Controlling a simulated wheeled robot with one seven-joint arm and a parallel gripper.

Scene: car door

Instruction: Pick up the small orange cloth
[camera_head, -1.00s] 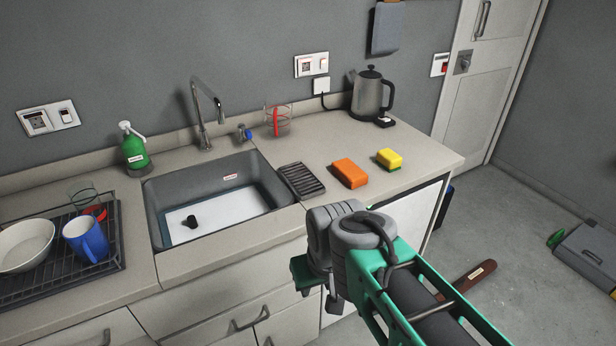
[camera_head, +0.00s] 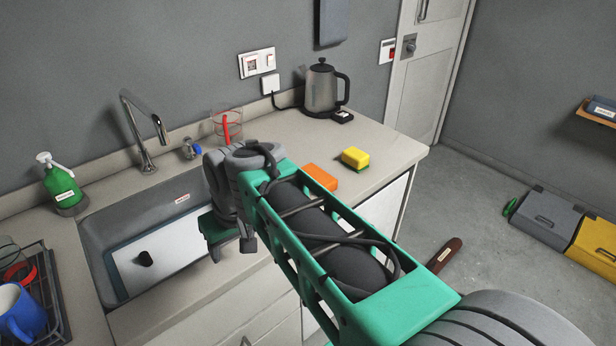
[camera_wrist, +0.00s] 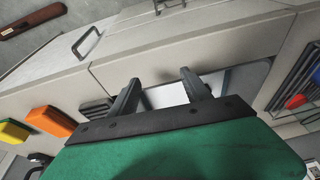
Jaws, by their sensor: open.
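The small orange cloth (camera_head: 318,178) looks like a thick folded orange block on the counter, right of the sink. My arm hides part of it in the head view. It shows whole at the left of the wrist view (camera_wrist: 53,121). My gripper (camera_head: 231,250) hangs over the front edge of the sink, left of the cloth and apart from it. In the wrist view its two fingers (camera_wrist: 160,80) are spread, with nothing between them.
A yellow sponge (camera_head: 355,157) with a green side lies just right of the cloth. A kettle (camera_head: 322,88) stands behind. The sink (camera_head: 95,232) and a blue mug (camera_head: 18,312) are at the left. Bare counter (camera_head: 388,148) lies right of the sponge.

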